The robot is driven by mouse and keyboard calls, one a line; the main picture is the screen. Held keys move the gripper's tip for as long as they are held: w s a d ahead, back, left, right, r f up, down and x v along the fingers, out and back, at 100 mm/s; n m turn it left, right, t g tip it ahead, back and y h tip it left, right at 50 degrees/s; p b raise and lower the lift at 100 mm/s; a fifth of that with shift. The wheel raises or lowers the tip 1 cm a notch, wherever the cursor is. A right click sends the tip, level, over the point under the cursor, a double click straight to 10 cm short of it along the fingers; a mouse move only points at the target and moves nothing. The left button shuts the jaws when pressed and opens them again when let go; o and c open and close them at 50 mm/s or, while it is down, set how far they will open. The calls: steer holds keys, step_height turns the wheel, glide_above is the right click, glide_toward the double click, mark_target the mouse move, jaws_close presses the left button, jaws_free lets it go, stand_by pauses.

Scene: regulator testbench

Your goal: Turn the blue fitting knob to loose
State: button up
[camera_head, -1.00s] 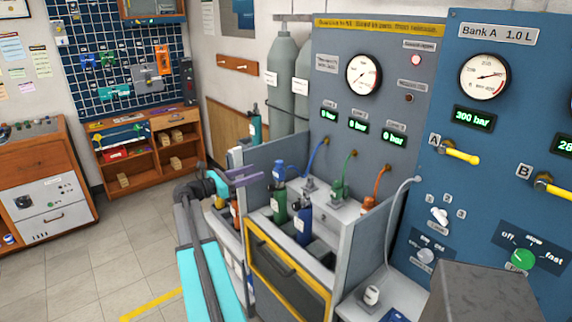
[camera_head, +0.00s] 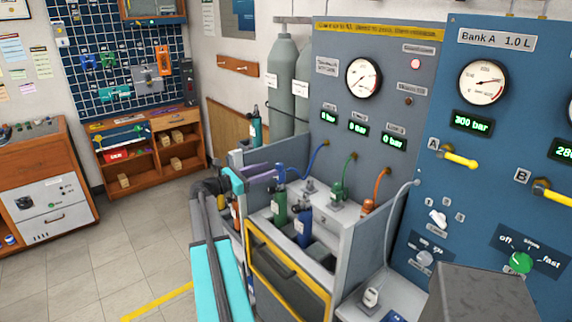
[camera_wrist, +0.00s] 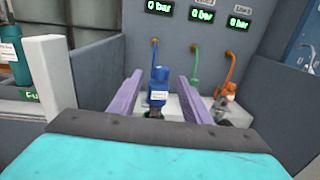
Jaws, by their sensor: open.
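The blue fitting knob (camera_wrist: 159,76) shows in the wrist view as an upright blue piece with a white label, below the blue hose. It appears between the two purple fingers of my gripper (camera_wrist: 160,82), which are apart with a gap on each side of it. I cannot tell from this view how deep it lies between them. In the head view my gripper (camera_head: 268,170) reaches right over the bench's left side, close to a blue piece (camera_head: 281,175) above a green cylinder. I cannot tell whether that piece is the same fitting.
A green hose fitting (camera_wrist: 195,97) and an orange one (camera_wrist: 229,92) stand to the right. Green (camera_head: 279,206) and blue (camera_head: 304,224) cylinders stand in the bench's front recess. A grey side wall (camera_head: 353,235) rises at right. The floor (camera_head: 120,240) at left is clear.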

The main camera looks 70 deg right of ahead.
steer(key=p+x, duration=0.3)
steer(key=x, duration=0.7)
